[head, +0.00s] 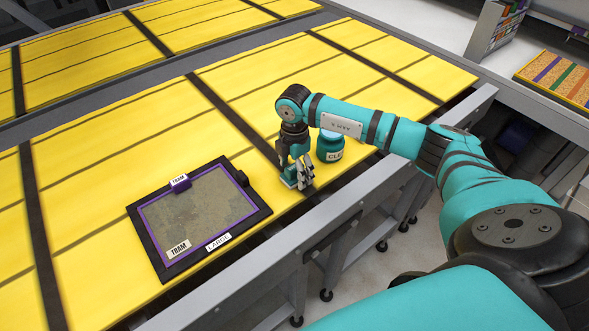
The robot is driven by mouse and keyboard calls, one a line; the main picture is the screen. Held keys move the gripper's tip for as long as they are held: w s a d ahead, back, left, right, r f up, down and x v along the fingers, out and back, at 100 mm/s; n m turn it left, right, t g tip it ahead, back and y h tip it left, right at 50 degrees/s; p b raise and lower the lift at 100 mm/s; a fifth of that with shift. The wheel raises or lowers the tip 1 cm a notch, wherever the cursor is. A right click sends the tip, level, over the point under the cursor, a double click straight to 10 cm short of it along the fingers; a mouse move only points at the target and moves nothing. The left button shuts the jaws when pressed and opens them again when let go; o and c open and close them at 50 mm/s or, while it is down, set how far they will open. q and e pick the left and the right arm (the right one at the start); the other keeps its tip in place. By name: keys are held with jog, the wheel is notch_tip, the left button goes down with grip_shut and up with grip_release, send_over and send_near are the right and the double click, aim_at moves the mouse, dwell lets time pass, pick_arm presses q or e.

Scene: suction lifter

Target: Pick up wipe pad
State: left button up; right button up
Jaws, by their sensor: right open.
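My right gripper (299,181) points down at the yellow table, just right of the framed tray. Its jaws are open, and its grey fingers are low over the surface. A small teal piece (289,177) shows at the fingers; it may be the wipe pad, but it is partly hidden and too small to tell for sure. I cannot tell whether the fingers touch it. A teal jar (330,149) with a white label starting "CLE" stands upright just right of the gripper, partly behind my arm. My left gripper is not in view.
A black tray (262,210) with a purple inner edge and a dull, stained panel lies left of the gripper, labelled "TRAM" and "LARGE". The yellow table (95,170) is clear further left and behind. A grey rail (345,215) runs along its front edge.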

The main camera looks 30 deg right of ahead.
jog(key=shift+f, duration=0.1)
jog(key=c, duration=1.2)
jog(key=shift+c, duration=0.2)
jog(key=shift+r+b, duration=0.65)
jog(key=shift+r, duration=0.05)
jog(key=shift+s+a+r+b, duration=0.1)
jog(key=shift+s+r+b, duration=0.15)
jog(key=shift+r+b, duration=0.6)
jog(key=s+a+b, duration=0.1)
jog(key=s+a, duration=0.1)
jog(key=s, duration=0.2)
jog(key=s+a+r+b, duration=0.1)
jog(key=s+a+b, duration=0.1)
jog(key=s, duration=0.3)
jog(key=s+a+b, duration=0.1)
jog(key=s+a, duration=0.1)
jog(key=s, duration=0.2)
jog(key=shift+s+r, duration=0.2)
jog(key=shift+r, duration=0.15)
jog(key=shift+s+a+r, duration=0.15)
jog(key=shift+s, duration=0.3)
